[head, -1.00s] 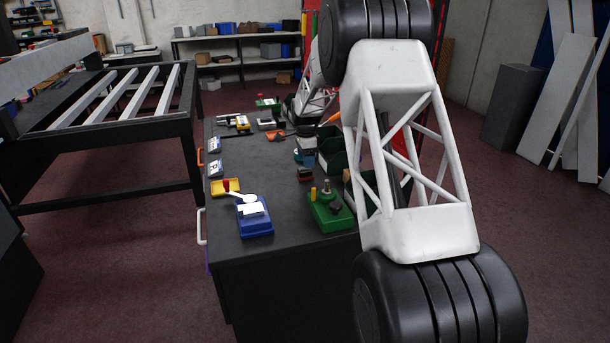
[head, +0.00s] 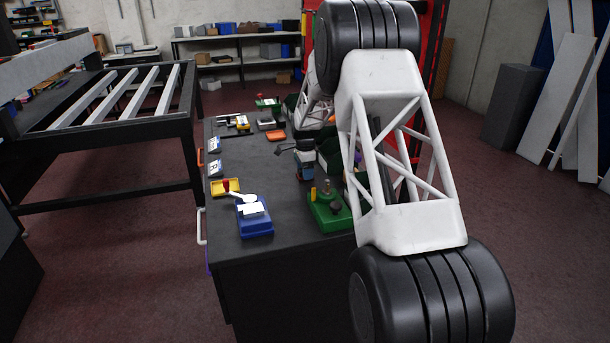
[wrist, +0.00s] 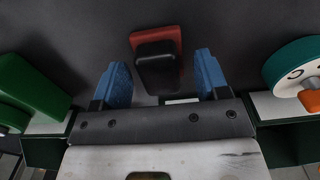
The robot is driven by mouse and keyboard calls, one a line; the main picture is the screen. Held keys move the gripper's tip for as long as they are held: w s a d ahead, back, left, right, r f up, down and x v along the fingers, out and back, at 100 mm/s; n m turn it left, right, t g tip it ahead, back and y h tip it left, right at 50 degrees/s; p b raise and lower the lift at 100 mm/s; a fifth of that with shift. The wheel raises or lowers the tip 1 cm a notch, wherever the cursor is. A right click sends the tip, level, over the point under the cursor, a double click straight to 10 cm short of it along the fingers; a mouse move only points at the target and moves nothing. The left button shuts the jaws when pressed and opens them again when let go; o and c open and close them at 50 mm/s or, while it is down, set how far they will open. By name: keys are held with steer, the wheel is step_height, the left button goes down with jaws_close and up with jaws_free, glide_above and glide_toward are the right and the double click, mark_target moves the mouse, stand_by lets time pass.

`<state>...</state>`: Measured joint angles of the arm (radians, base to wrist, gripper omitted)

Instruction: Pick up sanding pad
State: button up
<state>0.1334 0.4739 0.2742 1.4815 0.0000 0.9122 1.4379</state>
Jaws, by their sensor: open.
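The likely sanding pad (wrist: 157,64), a red block with a black top part, shows in the wrist view on the dark table. My gripper (wrist: 161,75) is open, with one blue finger on either side of the block in the picture. Gaps show between the block and both fingers, and the block's far end reaches beyond the fingertips. I cannot tell how far the fingertips are above the table. In the head view my gripper is small and partly behind my arm, close over the middle of the table, and the pad cannot be made out clearly.
In the wrist view a green object (wrist: 35,88) stands at left and a teal round thing (wrist: 290,66) at right, both near the fingers. In the head view a blue box (head: 254,222), a green fixture (head: 328,212) and a yellow tray (head: 220,189) stand on the near table.

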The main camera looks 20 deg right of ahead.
stand_by(0.6)
steer(key=c, duration=1)
steer(key=shift+r, duration=4.95)
